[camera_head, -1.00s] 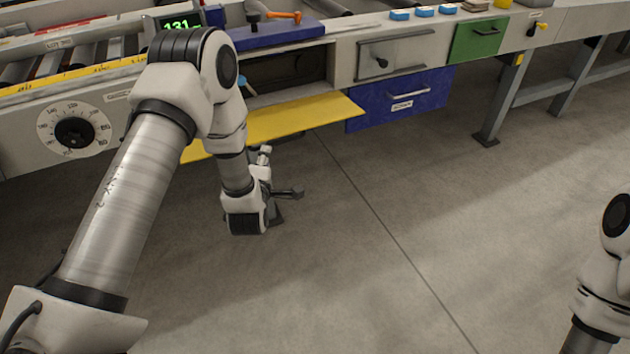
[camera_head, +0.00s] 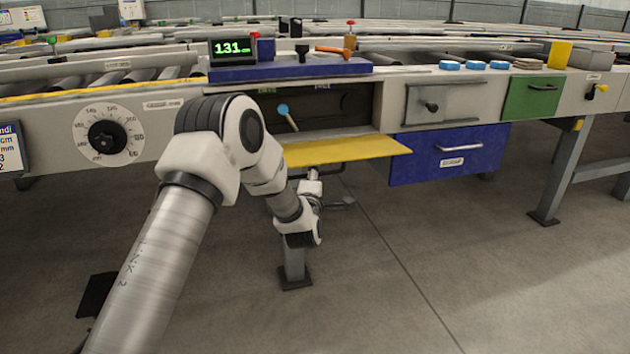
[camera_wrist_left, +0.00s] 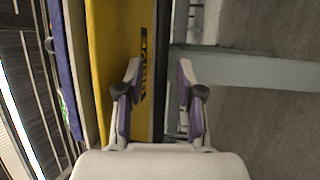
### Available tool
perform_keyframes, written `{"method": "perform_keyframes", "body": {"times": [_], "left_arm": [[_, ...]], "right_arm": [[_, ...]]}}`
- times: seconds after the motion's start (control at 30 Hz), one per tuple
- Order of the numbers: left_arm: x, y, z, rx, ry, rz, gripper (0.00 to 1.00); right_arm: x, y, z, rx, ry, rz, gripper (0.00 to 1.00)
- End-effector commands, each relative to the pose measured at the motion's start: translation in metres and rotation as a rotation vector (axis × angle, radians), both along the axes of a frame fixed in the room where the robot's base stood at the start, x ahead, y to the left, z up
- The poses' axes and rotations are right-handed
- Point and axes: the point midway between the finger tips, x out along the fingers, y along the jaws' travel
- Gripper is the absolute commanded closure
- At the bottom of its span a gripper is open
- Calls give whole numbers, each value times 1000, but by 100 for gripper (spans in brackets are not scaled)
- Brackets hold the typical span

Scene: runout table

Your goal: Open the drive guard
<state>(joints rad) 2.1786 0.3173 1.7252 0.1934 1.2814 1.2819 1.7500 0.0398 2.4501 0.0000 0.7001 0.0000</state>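The drive guard (camera_head: 345,150) is a yellow panel folded down and sticking out level from the front of the table. The compartment (camera_head: 330,108) behind it stands open. In the left wrist view the yellow guard (camera_wrist_left: 115,40) fills the left middle and carries a dark label with yellow letters. My left gripper (camera_head: 325,195) is below the guard, near its underside, partly hidden by my wrist. In the left wrist view its two fingers (camera_wrist_left: 158,90) are apart, with nothing visibly held, near the guard's edge. I cannot tell whether they touch it. My right gripper is not in view.
A blue-headed piece (camera_head: 287,115) shows inside the compartment. To the right are a grey door (camera_head: 455,102), a blue drawer (camera_head: 430,165) and a green panel (camera_head: 530,97). A dial (camera_head: 108,135) is at left. A table leg (camera_head: 294,262) stands below my wrist. The floor in front is clear.

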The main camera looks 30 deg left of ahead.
Motion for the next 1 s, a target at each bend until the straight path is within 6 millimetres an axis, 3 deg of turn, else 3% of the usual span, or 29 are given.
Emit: {"method": "perform_keyframes", "body": {"times": [0.2,0.23,0.33,0.57,0.77,1.0], "left_arm": [[2,1,0,0,1,0,63],[2,1,0,0,1,0,66],[2,1,0,0,1,0,100],[2,0,2,0,1,0,100],[0,-2,29,1,-2,0,100],[0,-2,26,0,-1,0,100]], "right_arm": [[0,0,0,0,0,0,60],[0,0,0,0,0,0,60],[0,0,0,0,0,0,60],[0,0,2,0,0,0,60],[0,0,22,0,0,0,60],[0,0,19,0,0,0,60]]}}
